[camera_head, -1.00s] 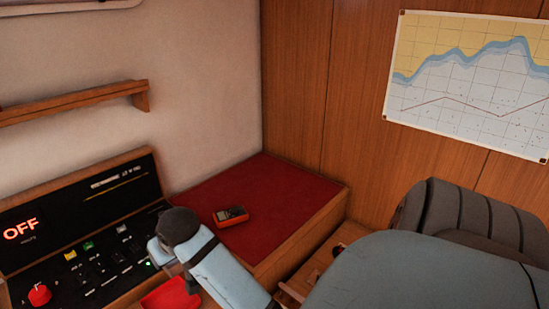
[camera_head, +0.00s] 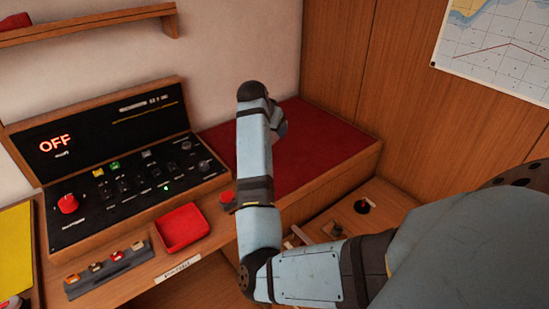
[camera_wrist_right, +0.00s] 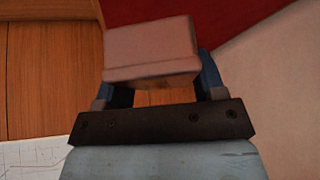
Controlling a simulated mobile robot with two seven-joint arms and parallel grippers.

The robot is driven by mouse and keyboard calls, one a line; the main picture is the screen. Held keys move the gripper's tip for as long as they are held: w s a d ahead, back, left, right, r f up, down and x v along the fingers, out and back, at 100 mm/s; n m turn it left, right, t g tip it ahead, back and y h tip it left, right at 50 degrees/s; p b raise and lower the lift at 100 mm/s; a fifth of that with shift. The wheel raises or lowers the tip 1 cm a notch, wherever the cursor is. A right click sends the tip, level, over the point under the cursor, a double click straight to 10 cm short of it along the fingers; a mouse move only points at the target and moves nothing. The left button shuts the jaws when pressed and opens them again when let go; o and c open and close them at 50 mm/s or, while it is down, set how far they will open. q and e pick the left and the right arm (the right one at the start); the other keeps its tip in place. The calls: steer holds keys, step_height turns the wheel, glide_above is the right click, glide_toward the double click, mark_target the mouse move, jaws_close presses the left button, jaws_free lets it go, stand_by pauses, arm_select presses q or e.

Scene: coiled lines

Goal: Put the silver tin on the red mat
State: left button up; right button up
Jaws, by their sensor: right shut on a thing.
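The red mat (camera_head: 325,140) covers a raised wooden platform in the corner, right of the control panel, and my right arm crosses in front of its left part. In the right wrist view my right gripper (camera_wrist_right: 158,92) is shut on a boxy, dull pinkish-grey thing, which I take to be the silver tin (camera_wrist_right: 150,50). The red mat also shows beyond it at the top (camera_wrist_right: 235,18). The tin looks apart from the mat, but its height above it is unclear. In the head view my arm hides the tin. My left gripper is not in view.
The control panel (camera_head: 118,185) stands left of my arm, with a red tray (camera_head: 182,228) and a switch strip (camera_head: 108,268) in front. A wooden shelf (camera_head: 90,22) is above. Walls close in the mat's corner. The mat's right part is clear.

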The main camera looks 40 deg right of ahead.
mark_target(275, 177)
step_height(275, 177, down, 18)
steer(key=shift+f+p, duration=0.15)
steer(key=shift+p, duration=0.2)
steer(key=o, duration=1)
steer(key=shift+f, duration=0.1)
